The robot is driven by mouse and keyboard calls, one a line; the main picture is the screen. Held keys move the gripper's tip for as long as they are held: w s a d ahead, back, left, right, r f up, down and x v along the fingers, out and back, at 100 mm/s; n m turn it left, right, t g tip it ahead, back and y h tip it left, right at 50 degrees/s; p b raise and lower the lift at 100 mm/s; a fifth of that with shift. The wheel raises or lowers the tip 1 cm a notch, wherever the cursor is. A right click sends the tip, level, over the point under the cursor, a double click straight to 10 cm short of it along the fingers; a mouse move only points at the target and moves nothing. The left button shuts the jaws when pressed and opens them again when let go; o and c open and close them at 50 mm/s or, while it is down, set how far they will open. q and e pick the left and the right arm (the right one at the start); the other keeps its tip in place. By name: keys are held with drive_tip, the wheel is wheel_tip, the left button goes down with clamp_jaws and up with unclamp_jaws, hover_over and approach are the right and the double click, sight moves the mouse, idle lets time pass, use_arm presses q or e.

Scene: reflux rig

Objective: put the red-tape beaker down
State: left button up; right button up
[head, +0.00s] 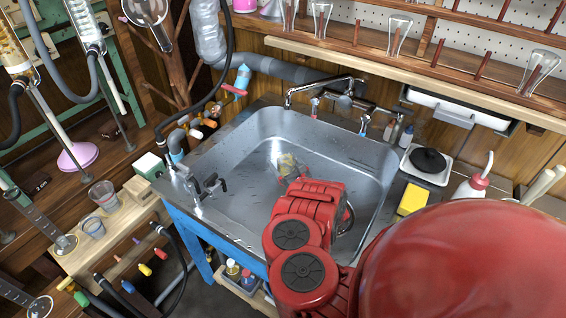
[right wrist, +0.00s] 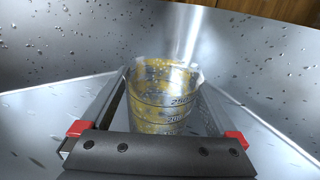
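My right gripper (right wrist: 163,92) is down inside the metal sink (head: 262,190). Its two fingers lie along both sides of a clear glass beaker (right wrist: 160,108) and appear closed on it. The beaker has dark volume marks and mottled yellow patches. It also shows in the head view (head: 290,167), just beyond the red wrist of my right arm and partly hidden by it. I see no red tape on the visible part. I cannot tell whether the beaker touches the sink floor. My left gripper is out of view.
Two beakers (head: 103,193) stand on the wooden bench left of the sink. Taps (head: 345,95) rise behind the basin. A yellow block (head: 413,199), a black-topped device (head: 428,161) and a wash bottle (head: 473,185) stand at the right. The sink's left floor is clear.

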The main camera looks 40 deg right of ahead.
sight(291, 171)
drive_tip(key=shift+a+r, duration=0.1)
drive_tip(key=shift+r, duration=0.05)
drive_tip(key=shift+s+a+p, duration=0.1)
drive_tip(key=shift+s+p, duration=0.25)
drive_tip(key=shift+s, duration=0.05)
drive_tip(key=s+p, duration=0.2)
drive_tip(key=s, duration=0.1)
drive_tip(key=s+p, duration=0.1)
drive_tip(key=shift+s+a+r+p, duration=0.25)
drive_tip(key=shift+s+r+p, duration=0.05)
drive_tip(key=shift+s+p, duration=0.05)
drive_tip(key=shift+s+f+p, duration=0.1)
drive_tip(key=shift+s+p, duration=0.55)
drive_tip(key=shift+s, duration=0.35)
